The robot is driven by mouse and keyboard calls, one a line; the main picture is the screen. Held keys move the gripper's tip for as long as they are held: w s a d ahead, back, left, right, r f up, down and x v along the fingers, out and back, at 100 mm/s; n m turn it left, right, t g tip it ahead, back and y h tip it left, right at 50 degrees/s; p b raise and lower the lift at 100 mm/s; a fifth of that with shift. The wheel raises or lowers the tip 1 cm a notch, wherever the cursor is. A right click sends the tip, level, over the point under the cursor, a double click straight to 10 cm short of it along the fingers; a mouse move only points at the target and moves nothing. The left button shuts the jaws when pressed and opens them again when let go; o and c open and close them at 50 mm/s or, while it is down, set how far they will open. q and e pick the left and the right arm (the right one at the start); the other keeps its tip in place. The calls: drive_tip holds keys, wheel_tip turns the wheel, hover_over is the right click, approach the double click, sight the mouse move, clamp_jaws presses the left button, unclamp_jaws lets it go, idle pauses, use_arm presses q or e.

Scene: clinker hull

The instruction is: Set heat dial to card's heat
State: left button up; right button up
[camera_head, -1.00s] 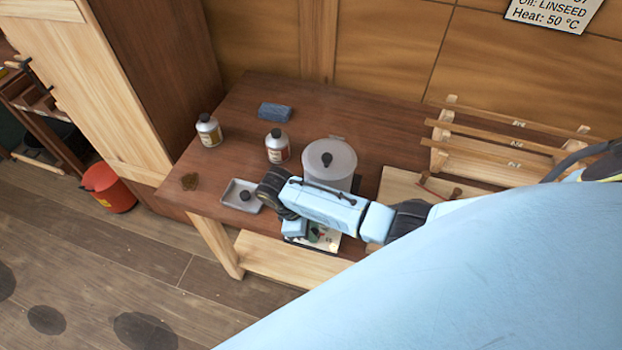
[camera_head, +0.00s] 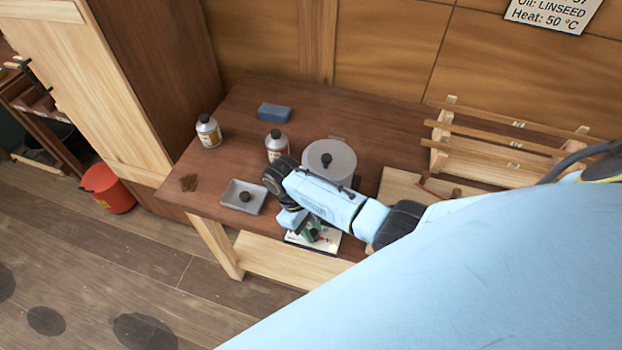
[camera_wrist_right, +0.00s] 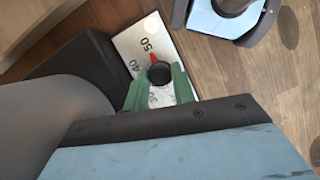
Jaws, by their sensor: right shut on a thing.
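The card (camera_head: 550,14) on the back wall reads "Oil: LINSEED" and "Heat: 50 °C"; its top is cut off. The heat dial has a black knob (camera_wrist_right: 160,74) with a red pointer on a white scale plate (camera_wrist_right: 128,43). The plate also shows at the table's front edge in the head view (camera_head: 329,243). The pointer points at or very near the 50 mark; 40 lies to its left. My right gripper (camera_wrist_right: 158,82) has its green fingers shut on the knob, one on each side. In the head view, my right gripper (camera_head: 314,231) is partly hidden by its wrist. My left gripper is not in view.
A lidded pot (camera_head: 338,157) stands right behind my right wrist. Two bottles (camera_head: 208,131) (camera_head: 276,146), a blue block (camera_head: 274,112) and a grey tray (camera_head: 243,196) are on the table. A wooden rack (camera_head: 490,160) stands at the right. The table's back middle is clear.

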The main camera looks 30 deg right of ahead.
drive_tip(key=o, duration=1)
